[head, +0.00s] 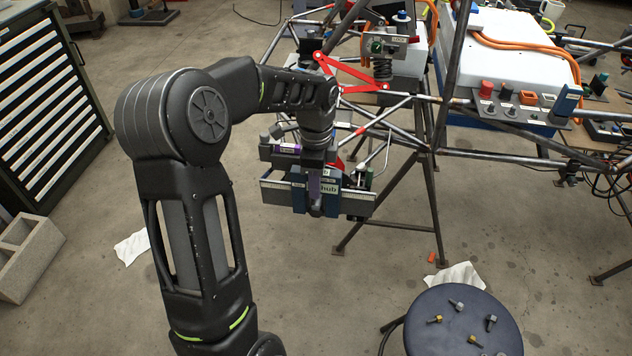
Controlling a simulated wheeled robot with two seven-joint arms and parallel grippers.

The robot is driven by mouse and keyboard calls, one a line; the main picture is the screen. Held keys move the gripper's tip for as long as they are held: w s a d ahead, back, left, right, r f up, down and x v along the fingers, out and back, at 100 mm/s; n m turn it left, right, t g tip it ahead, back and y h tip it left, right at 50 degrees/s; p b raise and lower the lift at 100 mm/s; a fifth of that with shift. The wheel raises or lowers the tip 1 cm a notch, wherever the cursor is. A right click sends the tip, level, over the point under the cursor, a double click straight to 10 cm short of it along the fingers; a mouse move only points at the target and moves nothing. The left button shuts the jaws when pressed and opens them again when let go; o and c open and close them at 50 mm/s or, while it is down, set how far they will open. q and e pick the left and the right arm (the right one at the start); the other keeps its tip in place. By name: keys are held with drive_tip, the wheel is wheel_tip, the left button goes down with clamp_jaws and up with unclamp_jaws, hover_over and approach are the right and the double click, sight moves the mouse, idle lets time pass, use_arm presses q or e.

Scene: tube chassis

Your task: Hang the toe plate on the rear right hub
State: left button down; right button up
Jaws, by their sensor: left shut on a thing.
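My left gripper (316,196) reaches down at the rear of the tube chassis (437,110). It is shut on the toe plate (276,193), a wide, dark grey plate with pale edges that sticks out to both sides of the fingers. A dark blue block (328,187) with a label ending in "hub" shows right at the fingers. The gripper and wrist hide much of the area behind, so I cannot tell whether the plate touches the hub or hangs on it. My right gripper is not in view.
A round dark stool (452,330) with several small bolts stands at the lower right. Red suspension links (350,75) and thin tubes lie just behind my wrist. A drawer cabinet (45,110) and a concrete block (28,255) stand at the left. The floor below the gripper is clear.

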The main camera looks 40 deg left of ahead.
sight(316, 205)
use_arm(q)
drive_tip(key=shift+r+p, duration=0.1)
drive_tip(key=shift+p, duration=0.2)
idle(0.8)
drive_tip(key=shift+f, duration=0.25)
idle(0.3)
drive_tip(key=shift+f+b, duration=1.45)
drive_tip(key=shift+f, duration=0.65)
drive_tip(key=c, duration=1.1)
unclamp_jaws()
drive_tip(key=shift+f, duration=0.1)
wheel_tip(316, 205, up, 8)
